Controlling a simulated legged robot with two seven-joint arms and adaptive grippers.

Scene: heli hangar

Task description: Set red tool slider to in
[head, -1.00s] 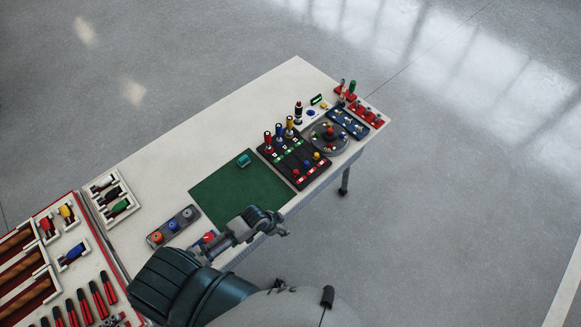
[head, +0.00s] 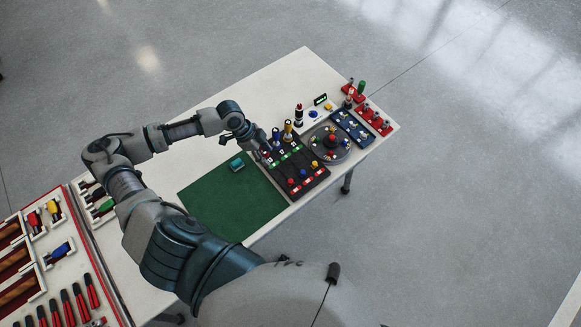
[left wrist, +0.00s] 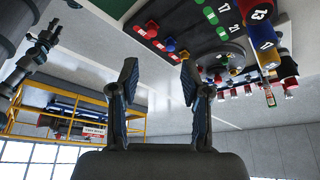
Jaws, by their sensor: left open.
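The black slider panel (head: 312,187) is on the white table, with red (head: 291,181), blue (head: 303,171) and yellow (head: 315,163) knobs near its front side. Blue-topped (head: 276,134) and yellow-topped (head: 288,127) tools stand upright at its back. The red tool there is hidden behind my left gripper (head: 262,150), which is over the panel's back left corner. In the left wrist view the gripper (left wrist: 158,82) is open with nothing between its fingers. The panel's red knob (left wrist: 141,30) shows above the fingers there. I cannot tell whether the gripper touches the panel. My right gripper is not in view.
A round grey turntable (head: 330,155) and blue and red racks (head: 352,127) stand right of the panel. The white table (head: 285,75) is clear behind.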

